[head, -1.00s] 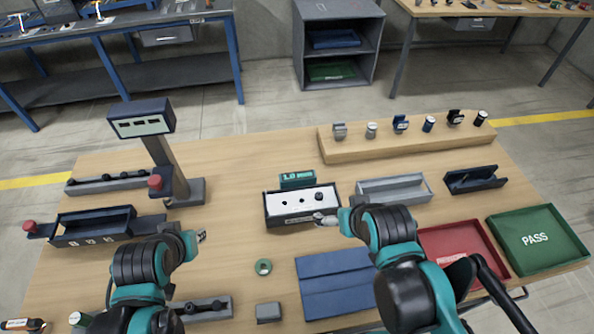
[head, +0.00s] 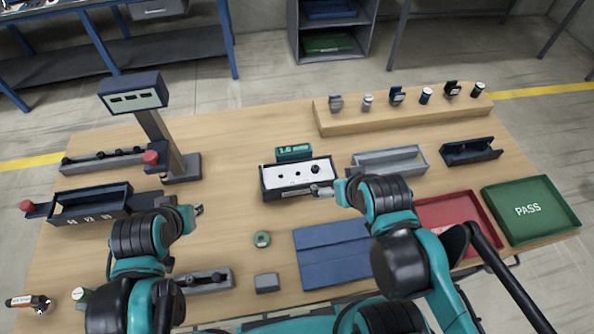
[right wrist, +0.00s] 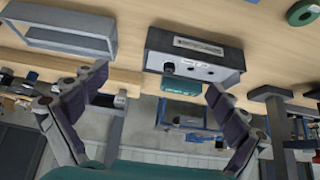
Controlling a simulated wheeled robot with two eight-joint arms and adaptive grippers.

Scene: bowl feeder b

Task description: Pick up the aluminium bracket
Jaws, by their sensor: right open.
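A small grey block-like part (head: 335,103), which looks like the aluminium bracket, stands at the left end of the wooden riser (head: 400,119) in the head view. A small light part (right wrist: 120,98) by the riser end in the right wrist view may be the same one. My right gripper (head: 322,191) is open and empty, beside the front right of the white-topped box (head: 297,178) and well short of the riser. Its spread fingers (right wrist: 157,84) show in the right wrist view. My left gripper (head: 199,209) is over the left of the table; its fingers are too small to read.
Several other grey, blue and black parts stand along the riser. A grey tray (head: 388,161) and a dark tray (head: 470,152) lie before it. A red tray (head: 447,225) and green PASS tray (head: 530,210) are at right. A display post (head: 158,140) stands at left.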

